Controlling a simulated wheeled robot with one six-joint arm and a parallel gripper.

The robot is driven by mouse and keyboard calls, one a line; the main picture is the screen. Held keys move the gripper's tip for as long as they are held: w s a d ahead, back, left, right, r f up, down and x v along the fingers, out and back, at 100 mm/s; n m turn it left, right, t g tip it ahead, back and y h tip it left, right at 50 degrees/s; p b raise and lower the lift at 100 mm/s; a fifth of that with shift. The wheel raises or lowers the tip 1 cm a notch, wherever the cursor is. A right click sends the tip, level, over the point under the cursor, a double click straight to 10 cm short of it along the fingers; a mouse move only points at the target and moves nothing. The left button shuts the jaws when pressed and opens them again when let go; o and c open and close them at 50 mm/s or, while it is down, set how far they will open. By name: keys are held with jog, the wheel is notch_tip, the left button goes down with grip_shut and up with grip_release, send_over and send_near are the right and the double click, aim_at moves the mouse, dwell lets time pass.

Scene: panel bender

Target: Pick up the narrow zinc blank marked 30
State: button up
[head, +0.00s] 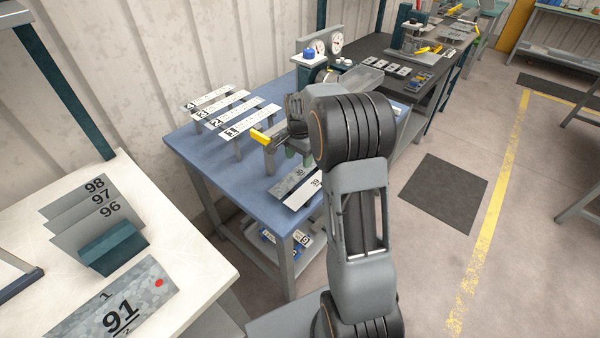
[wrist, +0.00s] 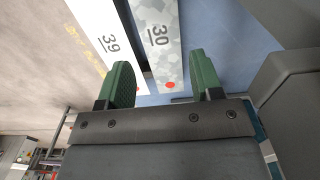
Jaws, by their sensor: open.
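The narrow zinc blank marked 30 (wrist: 165,55) has a mottled grey face and a red dot near its close end. In the wrist view it lies ahead of my gripper (wrist: 160,62), with its dotted end between the lines of the two green fingers. The fingers are apart, with nothing held. A paler blank marked 39 (wrist: 105,40) lies just left of it, partly behind the left finger. In the head view the blank marked 30 (head: 291,184) lies on the blue table (head: 262,208), beside the blank marked 39 (head: 303,194). My arm hides part of this area.
Several white numbered strips (head: 222,107) stand raised at the back left of the blue table. A yellow-ended part (head: 261,137) and a device with gauges (head: 320,45) are near my arm. A white table (head: 190,250) with numbered plates stands front left. Floor at right is open.

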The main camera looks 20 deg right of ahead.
aim_at(300, 172)
jog(key=shift+d+f+p, duration=0.1)
jog(key=shift+f+p, duration=0.35)
jog(key=shift+f, duration=2.2)
jog(key=c, duration=0.6)
